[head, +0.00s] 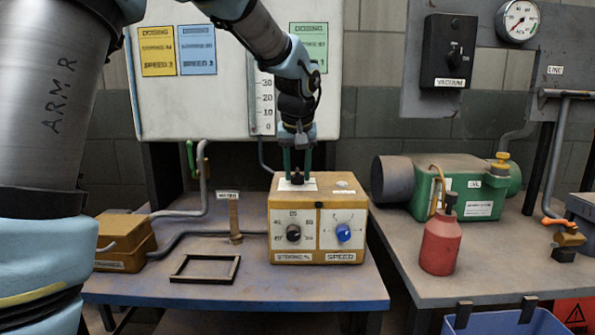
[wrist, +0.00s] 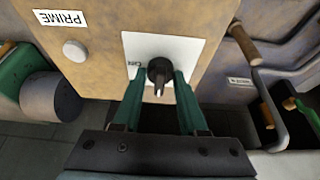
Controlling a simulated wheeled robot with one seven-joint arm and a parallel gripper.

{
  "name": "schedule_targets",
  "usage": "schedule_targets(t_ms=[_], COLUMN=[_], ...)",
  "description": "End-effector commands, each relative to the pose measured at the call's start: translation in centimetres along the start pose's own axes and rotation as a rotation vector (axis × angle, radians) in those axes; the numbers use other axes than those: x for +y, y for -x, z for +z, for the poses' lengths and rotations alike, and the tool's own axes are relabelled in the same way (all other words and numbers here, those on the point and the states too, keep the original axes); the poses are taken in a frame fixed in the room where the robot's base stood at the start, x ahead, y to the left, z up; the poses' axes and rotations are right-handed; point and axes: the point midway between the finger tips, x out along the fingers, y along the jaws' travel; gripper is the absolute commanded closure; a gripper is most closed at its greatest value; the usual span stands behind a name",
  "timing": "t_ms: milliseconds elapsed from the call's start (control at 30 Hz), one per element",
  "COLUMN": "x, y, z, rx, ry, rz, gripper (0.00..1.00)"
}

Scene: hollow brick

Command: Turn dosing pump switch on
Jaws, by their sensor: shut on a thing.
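The dosing pump (head: 317,222) is a tan box on the blue table, with a black stroke knob (head: 293,233) and a blue speed knob (head: 344,233) on its front. Its black switch (head: 297,178) stands on a white plate on the top face. In the wrist view the switch (wrist: 160,72) sits between my green fingertips, and the letters "ON" show on the plate to its left. My gripper (head: 297,174) comes down from above and is shut on the switch. The wrist view also shows my gripper (wrist: 159,88) around the switch.
A round button (wrist: 74,50) beside a "PRIME" label is on the pump's top. A black frame (head: 205,268) and an upright brass-coloured piece (head: 235,220) are left of the pump. A red bottle (head: 440,243) and a green vacuum pump (head: 455,185) stand on the right table.

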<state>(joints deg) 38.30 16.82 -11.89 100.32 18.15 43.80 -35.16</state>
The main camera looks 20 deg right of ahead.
Motion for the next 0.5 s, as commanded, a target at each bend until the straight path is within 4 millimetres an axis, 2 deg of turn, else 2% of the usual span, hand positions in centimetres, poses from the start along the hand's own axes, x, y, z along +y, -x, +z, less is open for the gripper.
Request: schedule_targets(t_ms=[100,500], x=[-0.04,-0.11], y=[0.02,0.14], z=[-0.02,-0.11], rx=[0.0,0.001], ry=[0.0,-0.031], rz=[-0.001,0.013], gripper=[1.0,1.0])
